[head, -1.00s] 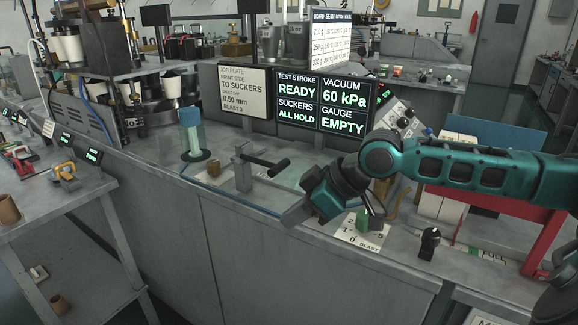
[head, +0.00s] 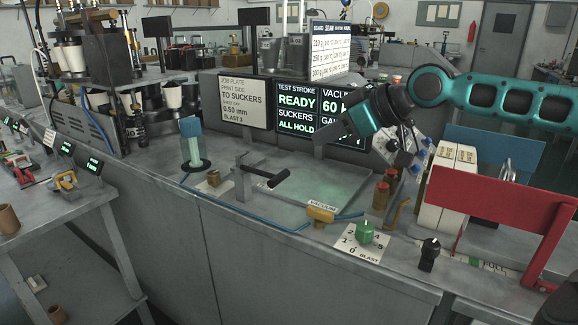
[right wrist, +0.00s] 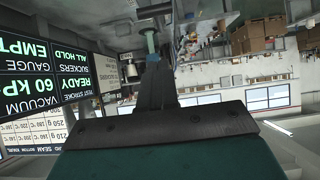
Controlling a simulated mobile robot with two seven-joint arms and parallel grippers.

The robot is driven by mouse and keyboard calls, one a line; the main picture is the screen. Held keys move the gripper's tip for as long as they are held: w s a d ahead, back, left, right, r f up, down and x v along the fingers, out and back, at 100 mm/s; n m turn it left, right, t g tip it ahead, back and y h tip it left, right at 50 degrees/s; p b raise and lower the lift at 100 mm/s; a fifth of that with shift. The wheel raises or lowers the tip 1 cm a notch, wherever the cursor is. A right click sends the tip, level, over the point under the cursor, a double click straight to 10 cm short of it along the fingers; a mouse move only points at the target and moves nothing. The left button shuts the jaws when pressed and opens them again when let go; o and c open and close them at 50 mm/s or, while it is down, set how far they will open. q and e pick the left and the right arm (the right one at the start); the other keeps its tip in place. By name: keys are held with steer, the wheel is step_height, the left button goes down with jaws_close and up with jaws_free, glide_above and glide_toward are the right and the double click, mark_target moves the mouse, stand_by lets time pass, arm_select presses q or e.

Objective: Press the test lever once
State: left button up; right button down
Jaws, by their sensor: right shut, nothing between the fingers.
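The test lever (head: 262,174) is a black bar handle on a grey post, standing on the bench top in the head view. Its handle points to the right and slightly down. My right gripper (head: 320,138) is above and to the right of the lever, apart from it, in front of the status screen. Its fingers are shut with nothing between them; in the right wrist view the closed fingers (right wrist: 155,75) point away from the camera. The status screen (head: 297,102) reads test stroke READY and suckers ALL HOLD; my arm hides part of its right side. My left gripper is not in view.
A yellow vacuum valve (head: 320,214), a green blast knob (head: 365,233) and a black knob (head: 429,254) are at the front right. The plate right of the lever is clear.

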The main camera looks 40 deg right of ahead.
steer(key=p, duration=0.2)
glide_toward(260, 172)
steer(key=shift+w+f, duration=0.25)
steer(key=shift+f, duration=0.4)
steer(key=shift+w+f, duration=0.3)
steer(key=shift+f, duration=0.3)
